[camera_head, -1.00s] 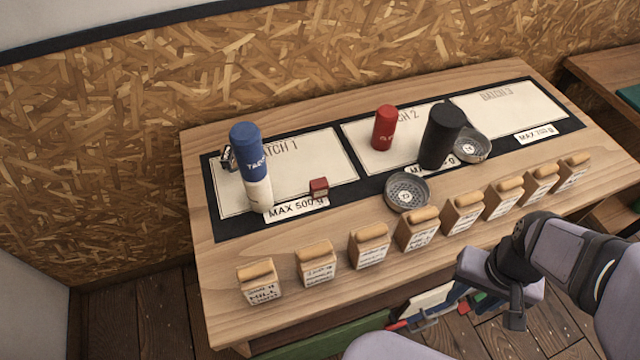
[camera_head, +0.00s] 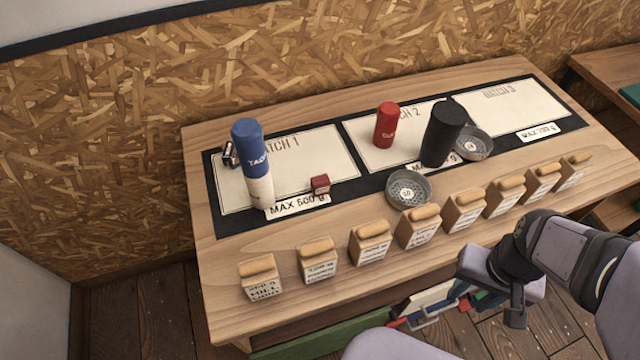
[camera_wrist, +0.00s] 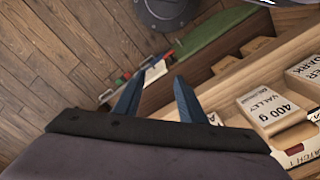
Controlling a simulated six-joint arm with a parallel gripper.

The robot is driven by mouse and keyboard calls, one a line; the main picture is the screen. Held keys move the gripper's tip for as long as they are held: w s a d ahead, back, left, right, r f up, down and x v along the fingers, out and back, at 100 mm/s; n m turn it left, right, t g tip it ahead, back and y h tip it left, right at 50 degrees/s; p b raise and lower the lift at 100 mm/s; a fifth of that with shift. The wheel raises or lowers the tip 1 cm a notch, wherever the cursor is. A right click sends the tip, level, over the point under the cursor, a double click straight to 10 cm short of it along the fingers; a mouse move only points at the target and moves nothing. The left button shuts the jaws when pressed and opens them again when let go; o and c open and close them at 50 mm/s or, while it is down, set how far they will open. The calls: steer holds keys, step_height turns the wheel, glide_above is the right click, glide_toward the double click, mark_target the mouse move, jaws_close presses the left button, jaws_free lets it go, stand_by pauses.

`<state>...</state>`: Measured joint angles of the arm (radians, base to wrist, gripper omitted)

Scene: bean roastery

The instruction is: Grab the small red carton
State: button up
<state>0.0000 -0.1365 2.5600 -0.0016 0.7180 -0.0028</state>
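The small red carton (camera_head: 320,185) is a little red box with a pale lower front. It sits on the table at the lower right of the BATCH 1 sheet (camera_head: 305,160), just above the MAX 500 g label (camera_head: 297,206). My gripper (camera_head: 517,312) hangs in front of the table at the lower right, well away from the carton. In the wrist view its two blue fingers (camera_wrist: 155,98) stand apart with nothing between them, so it is open. I cannot make out the carton for certain in the wrist view.
A blue-and-white cylinder (camera_head: 250,160) stands left of the carton. A red cylinder (camera_head: 385,125), a black cylinder (camera_head: 441,135) and round grey dishes (camera_head: 408,188) stand to the right. Several labelled wooden blocks (camera_head: 371,243) line the table's front.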

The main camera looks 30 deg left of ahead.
steer(key=shift+o, duration=0.9)
